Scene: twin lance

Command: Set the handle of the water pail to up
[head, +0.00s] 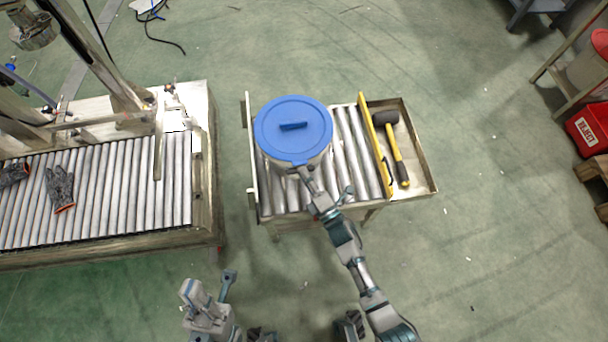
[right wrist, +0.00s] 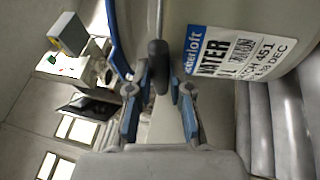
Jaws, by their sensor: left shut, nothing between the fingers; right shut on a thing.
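The water pail is white with a blue lid (head: 293,128) and stands on the roller table in the head view. Its labelled white wall (right wrist: 225,40) fills the upper right of the right wrist view. The handle's dark grip (right wrist: 158,66) shows between the fingers of my right gripper (right wrist: 158,88), which is shut on it beside the wall. In the head view, my right gripper (head: 305,173) is at the pail's near side, just below the lid rim; the handle is largely hidden there. My left gripper (head: 190,290) is shut and empty, low at the left, away from the pail.
A longer roller conveyor (head: 100,195) with gloves (head: 60,188) stands at the left. A red bin (head: 590,128) is at the far right. The green floor between is clear.

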